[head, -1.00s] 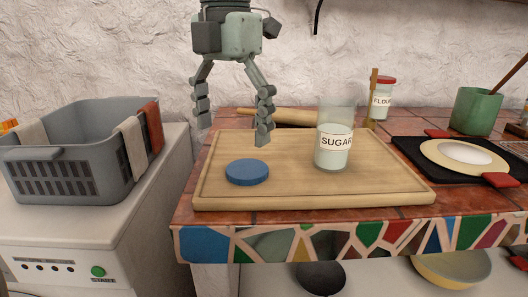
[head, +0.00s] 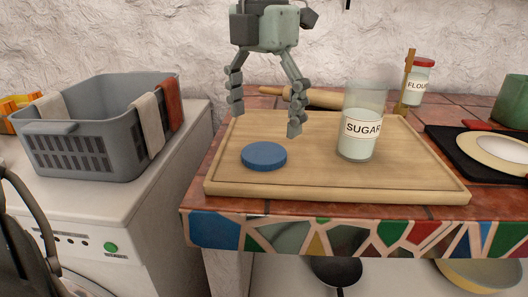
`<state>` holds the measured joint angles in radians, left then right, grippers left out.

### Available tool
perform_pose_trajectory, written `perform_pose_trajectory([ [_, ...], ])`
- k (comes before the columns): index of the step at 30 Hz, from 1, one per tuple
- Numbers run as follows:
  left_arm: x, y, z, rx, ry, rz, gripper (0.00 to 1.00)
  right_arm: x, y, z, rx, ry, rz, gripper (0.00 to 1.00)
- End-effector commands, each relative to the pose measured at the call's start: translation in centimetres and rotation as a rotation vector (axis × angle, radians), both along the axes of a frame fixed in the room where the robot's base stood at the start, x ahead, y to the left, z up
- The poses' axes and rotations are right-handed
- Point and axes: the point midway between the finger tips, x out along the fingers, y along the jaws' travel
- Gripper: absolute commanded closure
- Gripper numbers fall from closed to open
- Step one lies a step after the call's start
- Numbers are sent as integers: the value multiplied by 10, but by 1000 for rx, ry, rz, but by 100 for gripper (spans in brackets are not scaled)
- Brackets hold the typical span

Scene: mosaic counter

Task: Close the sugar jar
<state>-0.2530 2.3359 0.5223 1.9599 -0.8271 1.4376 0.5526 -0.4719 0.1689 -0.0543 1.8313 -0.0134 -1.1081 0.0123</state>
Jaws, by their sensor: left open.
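The sugar jar (head: 357,142) is a clear glass jar labelled SUGAR. It stands upright and without a lid on the right part of the wooden board (head: 325,182), partly filled with white sugar. A round blue lid (head: 264,155) lies flat on the left part of the board, apart from the jar. My left gripper (head: 266,121) hangs pointing down above the lid, with its two fingers spread and nothing between them. The fingertips appear above and behind the lid, not touching it. My right gripper is not in view.
A rolling pin (head: 325,98) lies behind the board. A grey basket with cloths (head: 75,150) sits on the white machine at left.

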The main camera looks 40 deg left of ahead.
Motion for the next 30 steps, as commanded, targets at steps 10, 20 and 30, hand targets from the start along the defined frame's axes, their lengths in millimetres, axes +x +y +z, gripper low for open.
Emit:
perform_pose_trajectory([
  [10, 0, 4, -23, -1, 4, -1, 12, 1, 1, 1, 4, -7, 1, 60],
  [20, 1, 5, -52, 0, -2, 1, 12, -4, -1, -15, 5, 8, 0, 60],
  [30, 1, 5, -51, 1, -2, 1, 20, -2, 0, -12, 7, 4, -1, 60],
])
